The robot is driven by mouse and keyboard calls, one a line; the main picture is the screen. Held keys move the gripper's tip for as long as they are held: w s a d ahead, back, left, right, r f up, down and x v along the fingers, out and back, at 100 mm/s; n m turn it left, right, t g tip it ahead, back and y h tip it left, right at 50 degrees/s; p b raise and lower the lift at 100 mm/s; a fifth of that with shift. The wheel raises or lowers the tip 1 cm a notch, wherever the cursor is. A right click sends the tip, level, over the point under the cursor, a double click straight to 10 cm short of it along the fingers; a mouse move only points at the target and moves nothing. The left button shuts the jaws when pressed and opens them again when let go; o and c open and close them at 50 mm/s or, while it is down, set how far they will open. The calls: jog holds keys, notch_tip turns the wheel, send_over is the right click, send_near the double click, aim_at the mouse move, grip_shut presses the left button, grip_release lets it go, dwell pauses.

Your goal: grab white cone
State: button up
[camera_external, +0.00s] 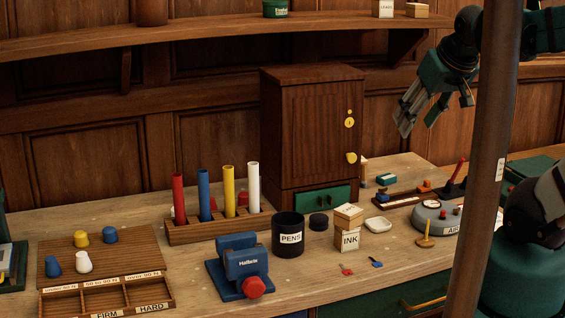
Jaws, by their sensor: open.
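The white cone (84,262) stands upright on a wooden board (130,250) at the left of the desk. A yellow cone (81,239) and two blue cones stand near it on the same board. My gripper (420,118) is open and empty. It hangs high at the upper right, in front of the wall panels, far from the white cone. Nothing hides the cone.
A rack (190,232) of coloured tubes, a blue Halfwin device (240,268), a black PENS cup (288,238) and INK boxes (347,238) stand between. A tall wooden cabinet (300,130) stands behind. A dark pole (490,150) crosses the right side.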

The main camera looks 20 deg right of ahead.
jog(key=shift+w+a, duration=0.1)
jog(key=w+a+r+n+g+y, duration=0.1)
jog(key=w+a+r+n, duration=0.2)
jog(key=w+a, duration=0.45)
jog(key=w+a+r+n+g, duration=0.1)
jog(key=w+a+r+n, duration=0.1)
jog(key=w+a, duration=0.5)
jog(key=w+a+f+n+g, duration=0.15)
jog(key=w+a, duration=0.25)
jog(key=a, duration=0.6)
jog(key=w+a+f+n+g, duration=0.1)
jog(key=w+a+n, duration=0.25)
jog(key=a, duration=0.75)
jog(key=n+g+h+p, duration=0.1)
jog(key=n+g, duration=0.2)
jog(key=n, duration=0.4)
send_over(81, 254)
jog(key=f, duration=2.3)
jog(key=shift+w+d+f, duration=0.2)
jog(key=shift+w+d, duration=0.05)
jog(key=shift+w, duration=0.05)
jog(key=shift+s+a+f+n, duration=0.25)
jog(key=shift+a+f+n, duration=0.05)
